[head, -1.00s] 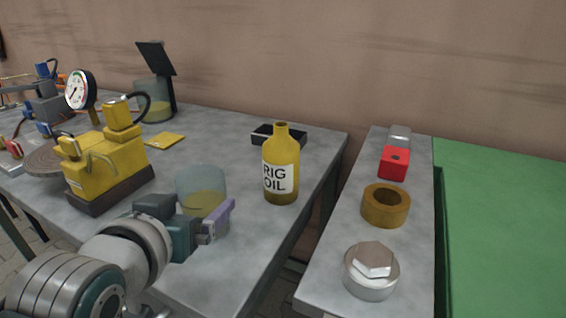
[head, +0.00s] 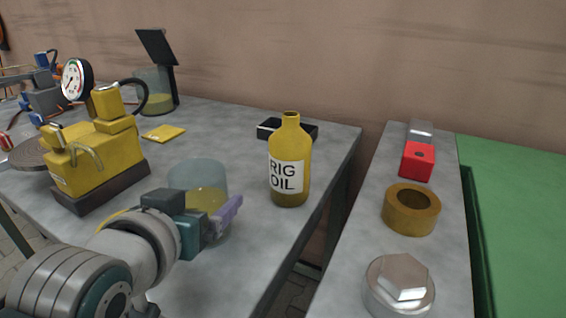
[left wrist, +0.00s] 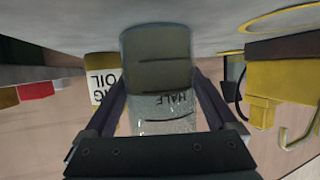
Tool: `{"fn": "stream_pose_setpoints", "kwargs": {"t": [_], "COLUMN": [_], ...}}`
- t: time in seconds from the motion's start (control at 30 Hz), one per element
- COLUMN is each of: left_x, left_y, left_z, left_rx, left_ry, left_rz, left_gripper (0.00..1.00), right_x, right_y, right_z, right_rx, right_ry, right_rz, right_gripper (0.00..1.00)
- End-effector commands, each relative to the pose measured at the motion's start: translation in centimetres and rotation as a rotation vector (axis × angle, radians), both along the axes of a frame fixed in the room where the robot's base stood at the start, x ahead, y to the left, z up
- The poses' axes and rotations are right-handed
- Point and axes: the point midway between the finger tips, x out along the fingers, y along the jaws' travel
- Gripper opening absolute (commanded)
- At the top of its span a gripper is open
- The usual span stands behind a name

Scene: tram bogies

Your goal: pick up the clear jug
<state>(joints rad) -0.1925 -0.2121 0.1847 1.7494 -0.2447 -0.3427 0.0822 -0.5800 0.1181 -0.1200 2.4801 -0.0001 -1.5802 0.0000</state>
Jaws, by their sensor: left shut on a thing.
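The clear jug (head: 197,174) is a see-through cylinder with yellow liquid low inside, on or just above the grey table, left of the oil bottle. My left gripper (head: 208,222) is shut on it, and its fingers partly hide the jug's lower part. In the left wrist view the jug (left wrist: 158,75) sits between the two fingers (left wrist: 160,100) with a "HALF" mark showing upside down. I cannot tell whether its base touches the table. My right gripper is not in view.
A yellow "RIG OIL" bottle (head: 290,165) stands close right of the jug. A yellow pump (head: 95,155) with a gauge (head: 76,80) stands left. Another clear container (head: 153,92) is behind. A narrow bench (head: 345,235) with a brass ring (head: 411,209) lies across a gap.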

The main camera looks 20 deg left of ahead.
Motion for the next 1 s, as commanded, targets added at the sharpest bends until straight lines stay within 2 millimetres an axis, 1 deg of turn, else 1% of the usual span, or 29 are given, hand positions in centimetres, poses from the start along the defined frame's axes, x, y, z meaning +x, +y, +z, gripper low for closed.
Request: {"fn": "stream_pose_setpoints", "kwargs": {"t": [0.03, 0.2, 0.47, 0.67, 0.87, 1.0], "left_x": [0.0, 0.0, 0.0, 0.0, 0.1, 0.0], "left_y": [0.0, 0.0, 0.0, 0.0, 0.0, 0.0], "left_z": [0.0, 0.1, 0.1, 0.6, 2.0, 3.5], "left_rx": [0.000, 0.000, 0.000, 0.000, 0.001, -0.001], "left_ry": [-0.001, -0.002, -0.002, -0.002, -0.003, -0.003], "left_rz": [0.000, 0.000, 0.000, 0.000, 0.000, -0.001], "left_gripper": [0.54, 0.35, 0.34, 0.34, 0.34, 0.34], "right_x": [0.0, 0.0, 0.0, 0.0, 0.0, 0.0], "right_y": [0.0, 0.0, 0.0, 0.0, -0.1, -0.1], "right_z": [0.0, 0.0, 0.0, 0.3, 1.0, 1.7], "right_rx": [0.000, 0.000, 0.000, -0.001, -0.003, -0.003], "right_ry": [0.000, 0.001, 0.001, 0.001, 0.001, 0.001], "right_rz": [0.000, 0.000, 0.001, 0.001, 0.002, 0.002], "right_gripper": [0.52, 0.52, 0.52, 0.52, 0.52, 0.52]}}
